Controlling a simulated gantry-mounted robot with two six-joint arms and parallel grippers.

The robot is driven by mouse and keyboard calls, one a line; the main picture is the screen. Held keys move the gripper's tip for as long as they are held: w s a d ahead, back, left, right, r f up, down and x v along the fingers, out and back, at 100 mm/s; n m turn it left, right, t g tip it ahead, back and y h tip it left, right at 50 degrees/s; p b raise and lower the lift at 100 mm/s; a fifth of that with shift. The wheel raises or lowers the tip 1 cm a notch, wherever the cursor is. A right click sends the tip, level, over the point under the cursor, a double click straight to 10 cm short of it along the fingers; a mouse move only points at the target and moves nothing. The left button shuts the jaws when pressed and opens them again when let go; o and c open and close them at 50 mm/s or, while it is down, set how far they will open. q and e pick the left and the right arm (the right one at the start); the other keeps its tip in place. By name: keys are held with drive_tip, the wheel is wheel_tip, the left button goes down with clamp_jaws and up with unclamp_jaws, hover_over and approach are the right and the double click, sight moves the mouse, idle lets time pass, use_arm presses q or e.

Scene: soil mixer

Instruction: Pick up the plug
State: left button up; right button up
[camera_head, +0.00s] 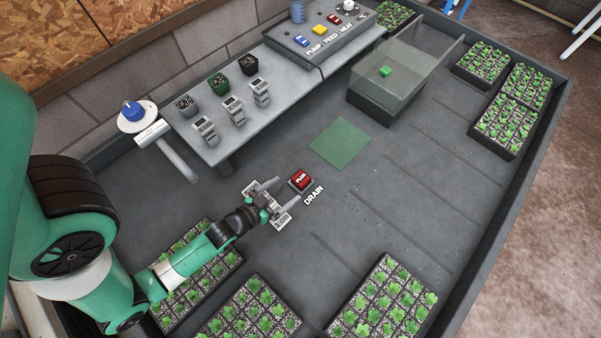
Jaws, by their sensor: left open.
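The plug (301,179) is a small red block with white lettering, seated on a dark square base on the grey table floor beside the word DRAIN. My left gripper (284,196) is open, its two fingers pointing toward the plug from the lower left. The fingertips are close to the plug's near side; I cannot tell whether they touch it. Nothing shows between the fingers. My right gripper is not in view.
A green square mat (341,142) lies beyond the plug. A translucent bin (408,70) stands at the upper right. A raised grey shelf (225,125) carries pots and small devices. Seedling trays (384,300) line the near and right edges. The floor right of the plug is clear.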

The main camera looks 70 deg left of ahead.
sight(296, 183)
use_arm(q)
drive_tip(key=b+x, duration=0.1)
drive_tip(key=x, duration=0.2)
drive_tip(key=shift+w+a+f, duration=0.1)
drive_tip(key=shift+w, duration=0.3)
drive_tip(key=shift+w+a+f, duration=0.1)
drive_tip(key=shift+w+a, duration=0.1)
drive_tip(key=shift+w, duration=0.05)
drive_tip(key=shift+f, duration=0.2)
drive_tip(key=shift+w+a+f+b, duration=0.35)
drive_tip(key=shift+w+f+b, duration=0.1)
drive_tip(key=shift+f+b, duration=0.15)
drive_tip(key=shift+w+a+f+b, duration=0.35)
drive_tip(key=shift+w+f+b, duration=0.15)
drive_tip(key=shift+b, duration=0.1)
drive_tip(key=shift+w+a+f, duration=0.1)
drive_tip(key=shift+w+a, duration=0.15)
drive_tip(key=shift+w, duration=0.25)
drive_tip(key=shift+w+a+f, duration=0.1)
drive_tip(key=shift+w+a, duration=0.15)
drive_tip(key=shift+w, duration=0.2)
drive_tip(key=shift+r, duration=0.1)
drive_tip(key=shift+c, duration=0.3)
drive_tip(key=c, duration=1.4)
